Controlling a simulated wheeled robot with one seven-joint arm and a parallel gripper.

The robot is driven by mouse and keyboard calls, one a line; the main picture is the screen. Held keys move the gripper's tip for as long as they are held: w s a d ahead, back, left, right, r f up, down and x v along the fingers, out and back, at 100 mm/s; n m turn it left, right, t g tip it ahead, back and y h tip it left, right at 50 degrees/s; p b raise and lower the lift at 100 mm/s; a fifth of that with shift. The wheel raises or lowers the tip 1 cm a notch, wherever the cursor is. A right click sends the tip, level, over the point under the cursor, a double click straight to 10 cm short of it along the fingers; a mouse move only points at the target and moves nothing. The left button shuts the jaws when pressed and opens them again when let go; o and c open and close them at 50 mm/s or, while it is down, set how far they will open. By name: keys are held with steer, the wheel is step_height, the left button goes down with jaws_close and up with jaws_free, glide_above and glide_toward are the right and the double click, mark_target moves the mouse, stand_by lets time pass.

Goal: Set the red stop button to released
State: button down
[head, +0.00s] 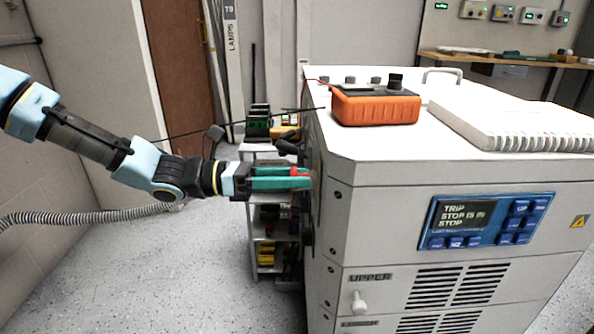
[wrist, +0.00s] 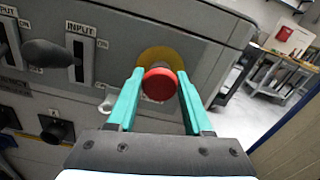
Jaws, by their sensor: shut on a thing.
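The red stop button (wrist: 160,84) sits on a yellow round backing (wrist: 163,58) on the cabinet's side panel, in the wrist view. My gripper (wrist: 160,92) has its two green fingers on either side of the button, shut on it. In the head view my gripper (head: 312,178) reaches the left side of the grey cabinet (head: 345,220), and the button is mostly hidden there. The blue panel's display (head: 463,215) reads "TRIP" and "STOP IS IN".
Beside the button are a black lever (wrist: 50,54) and a slot marked INPUT (wrist: 80,55). A black knob (wrist: 57,129) sits lower left. An orange meter (head: 375,106) and a white ribbed box (head: 515,122) lie on the cabinet top. A shelf rack (head: 262,225) stands behind my gripper.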

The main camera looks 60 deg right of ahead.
steer(key=shift+w+a, duration=0.15)
steer(key=shift+w, duration=0.05)
steer(key=shift+c, duration=1.5)
jaws_free()
steer(key=p+v, duration=0.1)
steer(key=v, duration=1)
steer(key=shift+p, duration=0.3)
steer(key=shift+s, duration=0.1)
